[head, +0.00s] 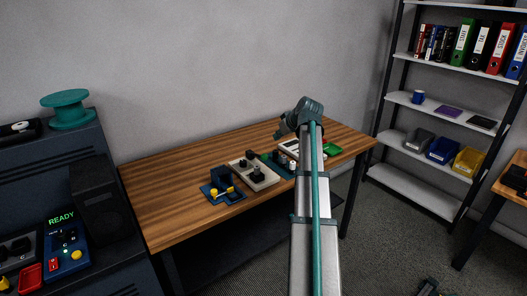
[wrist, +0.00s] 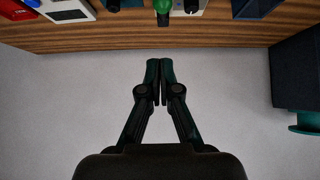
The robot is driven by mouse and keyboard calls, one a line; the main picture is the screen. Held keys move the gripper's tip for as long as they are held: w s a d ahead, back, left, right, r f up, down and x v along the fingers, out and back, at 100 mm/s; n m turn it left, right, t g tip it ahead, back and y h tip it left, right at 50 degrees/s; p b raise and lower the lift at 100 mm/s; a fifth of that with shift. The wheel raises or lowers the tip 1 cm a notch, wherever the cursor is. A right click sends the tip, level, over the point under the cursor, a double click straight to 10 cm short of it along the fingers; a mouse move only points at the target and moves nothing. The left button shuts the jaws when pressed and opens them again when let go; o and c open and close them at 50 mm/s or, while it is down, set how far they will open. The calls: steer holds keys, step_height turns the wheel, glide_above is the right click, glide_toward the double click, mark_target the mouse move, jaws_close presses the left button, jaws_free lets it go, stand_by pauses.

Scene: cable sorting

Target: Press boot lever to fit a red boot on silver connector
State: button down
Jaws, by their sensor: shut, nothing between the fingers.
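My gripper shows in the wrist view (wrist: 160,70), with its two dark fingers shut and the tips together, nothing between them. It points at the bench edge and is apart from the devices. In the head view my arm's end is over the right part of the bench. I cannot tell which part is the boot lever. No red boot or silver connector can be made out.
The wooden bench (head: 165,195) is bare at its left. At left a console with a READY display (head: 61,216) carries a green spool (head: 68,108). A shelf unit with bins (head: 443,150) stands at right.

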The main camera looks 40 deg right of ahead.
steer(key=shift+w+a+r, duration=0.1)
steer(key=shift+a+r, duration=0.1)
steer(key=shift+r, duration=0.3)
steer(key=p, duration=0.3)
glide_above(266, 158)
step_height(266, 158, down, 7)
steer(key=shift+w+d+f, duration=0.1)
steer(key=shift+w+f, duration=0.05)
steer(key=shift+s+f, duration=0.2)
steer(key=shift+f, duration=0.9)
steer(key=shift+f+p, duration=0.4)
steer(key=shift+f, duration=0.35)
steer(key=shift+f, duration=0.15)
